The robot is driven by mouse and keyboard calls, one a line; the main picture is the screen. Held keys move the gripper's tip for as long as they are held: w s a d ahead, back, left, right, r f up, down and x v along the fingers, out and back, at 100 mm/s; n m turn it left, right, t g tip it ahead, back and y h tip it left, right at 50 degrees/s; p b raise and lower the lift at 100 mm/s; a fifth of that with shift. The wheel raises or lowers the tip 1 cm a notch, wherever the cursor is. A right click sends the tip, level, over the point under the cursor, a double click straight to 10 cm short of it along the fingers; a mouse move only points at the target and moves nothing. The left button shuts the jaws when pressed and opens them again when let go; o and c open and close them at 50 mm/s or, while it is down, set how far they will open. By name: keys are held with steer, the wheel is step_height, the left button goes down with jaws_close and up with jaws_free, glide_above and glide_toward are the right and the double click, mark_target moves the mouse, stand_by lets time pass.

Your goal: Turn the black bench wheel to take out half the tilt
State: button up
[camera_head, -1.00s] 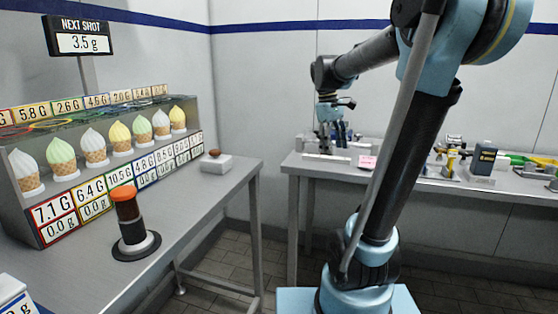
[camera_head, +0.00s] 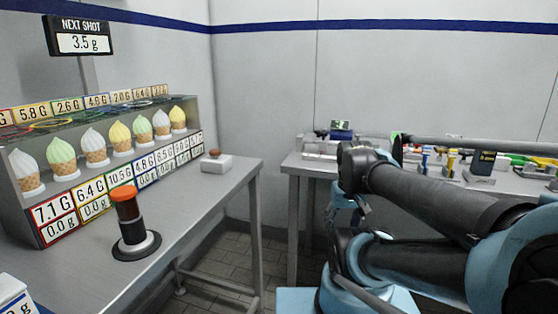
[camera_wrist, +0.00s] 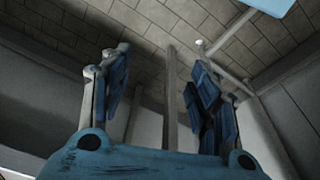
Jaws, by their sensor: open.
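I cannot make out the black bench wheel in either view. The back bench (camera_head: 300,168) stands behind my arm, and part of it and its front is hidden by the arm. My gripper (camera_wrist: 160,78) shows in the wrist view with its two blue-padded fingers spread apart and nothing between them. Tiled floor and bench legs lie beyond the fingers. In the head view my arm is folded low in front of the back bench, and I cannot clearly pick out the fingers there.
A blue box (camera_head: 341,135), a dark block (camera_head: 483,162) and several small coloured tools are on the back bench. The left bench (camera_head: 200,218) holds a rack of ice-cream cones, an orange-topped cylinder (camera_head: 128,218) and a small white box (camera_head: 215,163). Floor shows between the benches.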

steer(key=shift+s+f, duration=0.3)
steer(key=shift+f, duration=0.25)
steer(key=shift+w+f, duration=0.2)
steer(key=shift+w, duration=0.2)
